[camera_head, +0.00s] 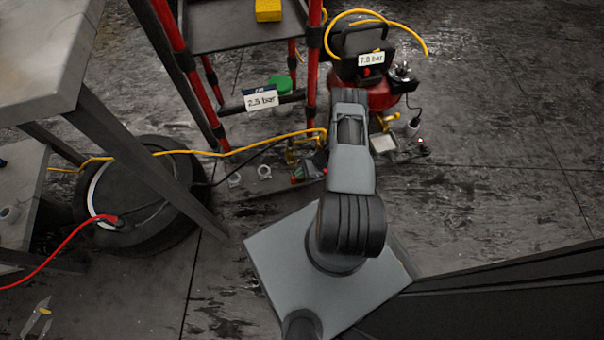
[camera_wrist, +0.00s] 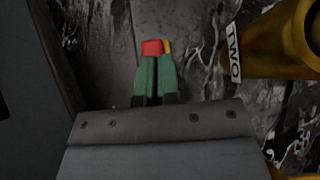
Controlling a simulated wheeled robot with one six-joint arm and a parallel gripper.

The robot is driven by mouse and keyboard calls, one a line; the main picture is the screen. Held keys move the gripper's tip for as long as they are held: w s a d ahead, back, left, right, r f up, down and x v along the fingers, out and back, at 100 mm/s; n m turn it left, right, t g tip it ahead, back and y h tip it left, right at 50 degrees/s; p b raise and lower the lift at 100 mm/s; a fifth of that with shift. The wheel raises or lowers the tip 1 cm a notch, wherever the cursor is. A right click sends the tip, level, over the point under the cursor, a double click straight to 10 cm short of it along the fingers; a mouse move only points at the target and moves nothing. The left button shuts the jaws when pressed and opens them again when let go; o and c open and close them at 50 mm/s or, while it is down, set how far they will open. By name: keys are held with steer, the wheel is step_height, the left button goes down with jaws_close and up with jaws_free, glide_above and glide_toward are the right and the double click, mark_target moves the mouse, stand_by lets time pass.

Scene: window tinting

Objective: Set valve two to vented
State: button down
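My gripper (camera_wrist: 156,72) has two green fingers that lie close together, with a thin dark gap between them. A red piece (camera_wrist: 152,47) shows right at the fingertips, with a sliver of yellow beside it; I cannot tell whether it is held or only lies beyond them. A brass pipe (camera_wrist: 270,45) with a tag reading TWO (camera_wrist: 233,62) is to the right of the fingers, apart from them. In the head view, brass fittings (camera_head: 302,147) sit at the foot of the red-posted cart, partly hidden by my arm. The valve's setting cannot be read.
A red compressor (camera_head: 378,95) tagged 7.0 bar stands behind my arm. A cart (camera_head: 240,28) has a sign reading 2.5 bar (camera_head: 261,99). A yellow hose (camera_head: 190,152) runs left past a black tyre-like ring (camera_head: 150,225). A bench (camera_head: 45,55) stands left.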

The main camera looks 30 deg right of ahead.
steer(key=shift+s+a+f, duration=0.1)
steer(key=shift+s+f, duration=0.25)
steer(key=shift+f, duration=0.05)
steer(key=d+b, duration=0.1)
steer(key=d, duration=0.2)
steer(key=shift+s+d+b, duration=0.15)
steer(key=shift+d+b, duration=0.15)
steer(key=shift+b, duration=0.1)
steer(key=p+v, duration=0.3)
steer(key=v, duration=0.8)
steer(key=shift+p, duration=0.35)
